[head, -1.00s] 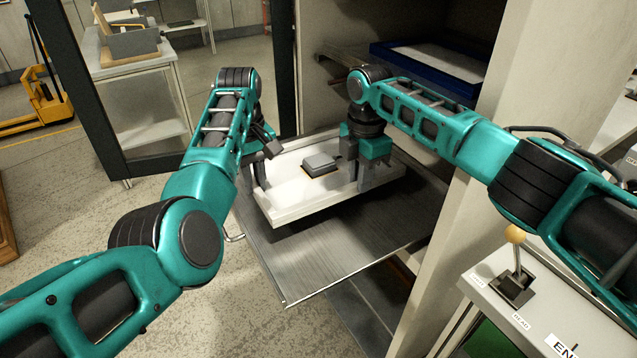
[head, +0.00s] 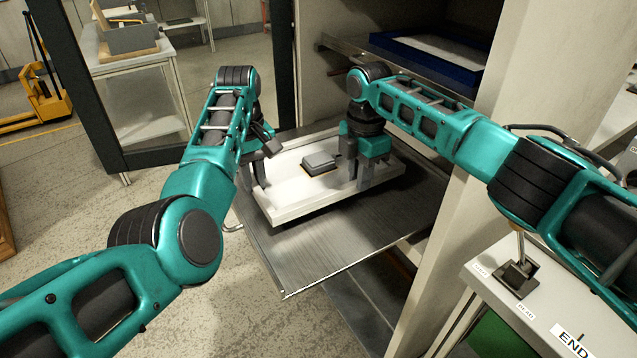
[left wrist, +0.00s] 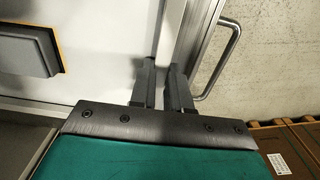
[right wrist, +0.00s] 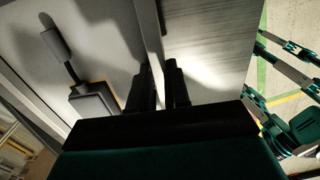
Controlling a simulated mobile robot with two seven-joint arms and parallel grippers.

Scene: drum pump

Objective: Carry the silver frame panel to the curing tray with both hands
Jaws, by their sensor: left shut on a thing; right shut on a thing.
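The silver frame panel (head: 290,200) is a pale, shallow rectangle with a raised rim and a grey block (head: 319,164) on it. My left gripper (head: 259,178) is shut on its left end; the left wrist view shows the rim between the fingers (left wrist: 163,72). My right gripper (head: 358,175) is shut on its right part; the right wrist view shows an edge between the fingers (right wrist: 164,75). The panel is over a pulled-out metal tray (head: 335,250), looking roughly level. I cannot tell whether its underside touches the tray. No label identifies this as the curing tray.
The tray extends from an open cabinet whose pale side post (head: 450,230) stands to the right. A blue tray (head: 425,55) lies on a shelf above. A dark-framed door (head: 85,90) stands open at left. A small lever (head: 517,270) is on the right-hand console.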

